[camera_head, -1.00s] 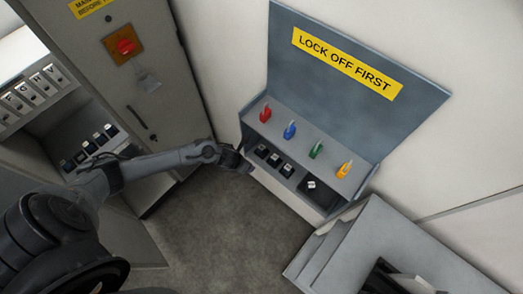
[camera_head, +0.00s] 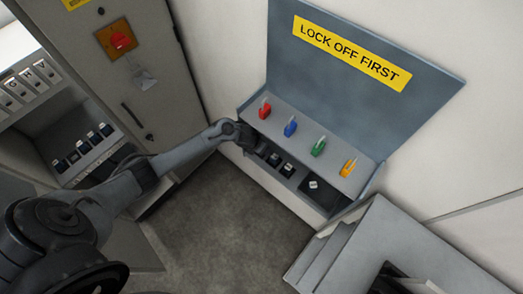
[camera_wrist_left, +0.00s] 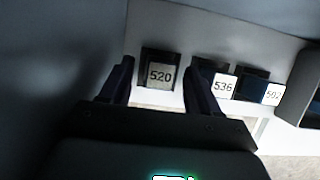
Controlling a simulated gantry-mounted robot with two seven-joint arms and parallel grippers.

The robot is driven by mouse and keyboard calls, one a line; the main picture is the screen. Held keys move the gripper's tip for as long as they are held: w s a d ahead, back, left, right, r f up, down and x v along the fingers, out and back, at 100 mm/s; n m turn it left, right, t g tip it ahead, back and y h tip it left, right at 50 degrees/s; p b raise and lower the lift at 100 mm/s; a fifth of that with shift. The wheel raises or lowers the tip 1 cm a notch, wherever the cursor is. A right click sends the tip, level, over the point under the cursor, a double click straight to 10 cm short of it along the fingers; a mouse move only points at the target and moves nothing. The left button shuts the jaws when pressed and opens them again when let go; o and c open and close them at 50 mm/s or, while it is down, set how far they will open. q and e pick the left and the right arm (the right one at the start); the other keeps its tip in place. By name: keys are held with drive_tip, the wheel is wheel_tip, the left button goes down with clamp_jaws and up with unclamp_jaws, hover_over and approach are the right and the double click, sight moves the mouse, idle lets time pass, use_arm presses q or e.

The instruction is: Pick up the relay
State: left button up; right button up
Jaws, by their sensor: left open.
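Several small dark relays stand in a row on the grey shelf (camera_head: 262,172) below the lock-off board. In the left wrist view, one relay with a pale label "520" (camera_wrist_left: 159,72) shows between and beyond my fingertips. A relay marked "536" (camera_wrist_left: 222,85) is to its right, partly behind my right-hand finger. A third relay (camera_wrist_left: 268,93) has a label cut by blur. My left gripper (camera_wrist_left: 161,70) is open and empty; no contact with a relay can be made out. In the head view my left gripper (camera_head: 254,147) is at the row's left end, hiding part of it.
Red (camera_head: 264,108), blue (camera_head: 290,127), green (camera_head: 318,147) and orange (camera_head: 349,166) padlock-like tags stand above the row. A dark tray with a white-topped piece (camera_head: 314,184) is right of it. More relays (camera_head: 83,146) sit in the left cabinet.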

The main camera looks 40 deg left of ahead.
use_arm(q)
drive_tip(key=shift+f, duration=0.15)
drive_tip(key=shift+c, duration=0.3)
drive_tip(key=c, duration=1)
drive_tip(key=shift+s, duration=0.1)
